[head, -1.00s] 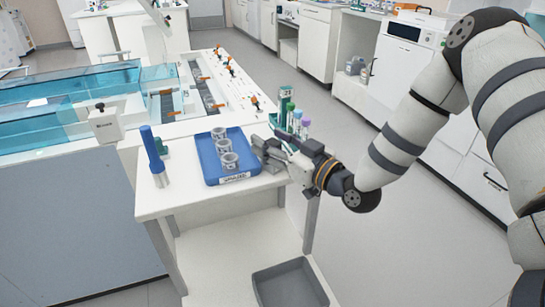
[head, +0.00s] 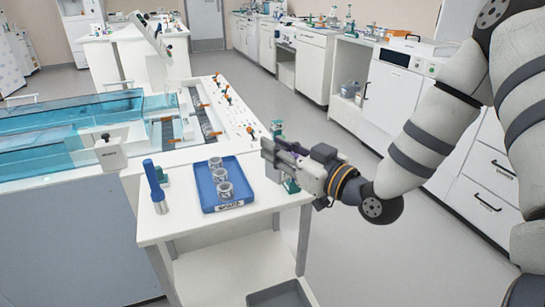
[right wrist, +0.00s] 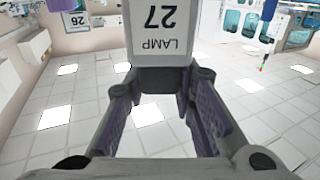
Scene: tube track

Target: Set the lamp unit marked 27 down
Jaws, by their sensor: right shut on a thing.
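The lamp unit marked 27 (right wrist: 160,28) fills the top middle of the right wrist view, a white block with its label upside down in the picture. My right gripper (right wrist: 162,82) is shut on its dark grey end. In the head view my right gripper (head: 266,150) points left, above the worktop's right edge; I cannot make out the lamp unit at its fingertips there. My left gripper is not in view.
A blue tray (head: 207,192) with three ringed white cups stands on the white worktop (head: 190,222). A teal-based item (head: 290,186) is partly hidden behind my gripper. A water tank (head: 60,152) lies left. Bare worktop shows around the tray.

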